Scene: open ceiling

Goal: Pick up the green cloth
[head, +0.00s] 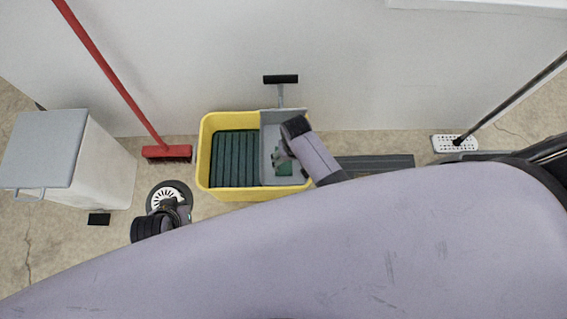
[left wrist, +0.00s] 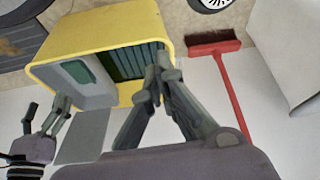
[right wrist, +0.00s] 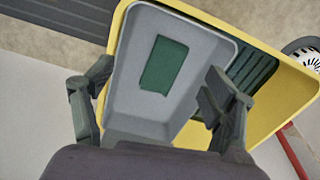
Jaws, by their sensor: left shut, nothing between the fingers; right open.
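The green cloth (right wrist: 164,65) lies flat in the grey tray (right wrist: 122,85) at one side of the yellow bucket (head: 204,160). In the head view the cloth (head: 285,169) is partly hidden by my right gripper (head: 283,156). My right gripper (right wrist: 155,88) is open above the tray, its fingers on either side with the cloth between and beyond them. In the left wrist view the cloth (left wrist: 78,71) shows inside the tray. My left gripper (left wrist: 160,75) is shut and empty, in front of the bucket's dark green ribbed part (left wrist: 130,62).
A red broom (head: 166,152) leans on the wall behind. A white bin (head: 105,165) with a grey lid stands at the left. A white mop head (head: 456,144) is at the right. A dark flat slab (head: 375,164) lies right of the bucket.

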